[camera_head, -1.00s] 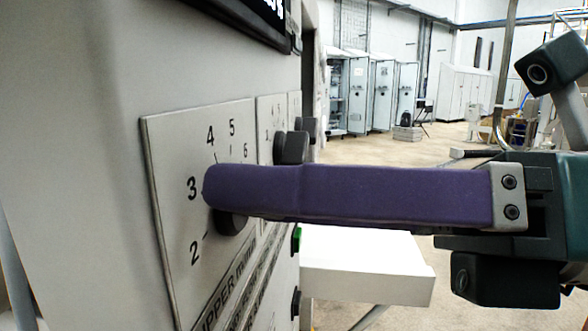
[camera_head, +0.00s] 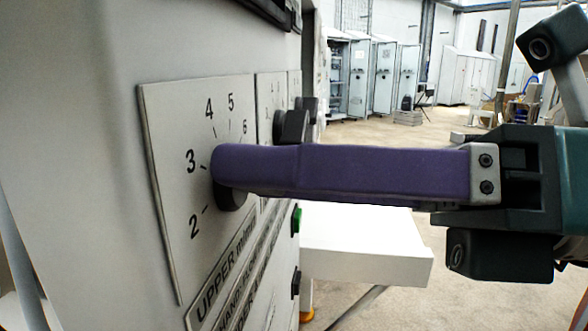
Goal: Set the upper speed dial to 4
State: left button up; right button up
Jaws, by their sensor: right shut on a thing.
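The upper speed dial is a black knob (camera_head: 230,197) on a pale plate (camera_head: 170,240) with the numbers 2, 3, 4, 5 and 6 visible around it. A label below starts with "UPPER". My right gripper (camera_head: 225,166) comes in from the right with purple fingers and is shut on the knob. The near finger covers most of the knob, so its pointer and exact setting are hidden. The fingertip lies just right of the number 3. The left gripper is not in view.
Further black dials (camera_head: 291,127) sit on plates behind this one. A green button (camera_head: 297,221) and a black knob (camera_head: 296,284) are lower on the panel. A white shelf (camera_head: 365,250) juts out below my gripper. Grey cabinets stand far back.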

jog(key=shift+r, duration=0.1)
jog(key=shift+c, duration=0.2)
jog(key=shift+m+p, duration=2.6)
jog(key=shift+m, duration=1.3)
jog(key=o, duration=1.4)
jog(key=shift+c, duration=0.2)
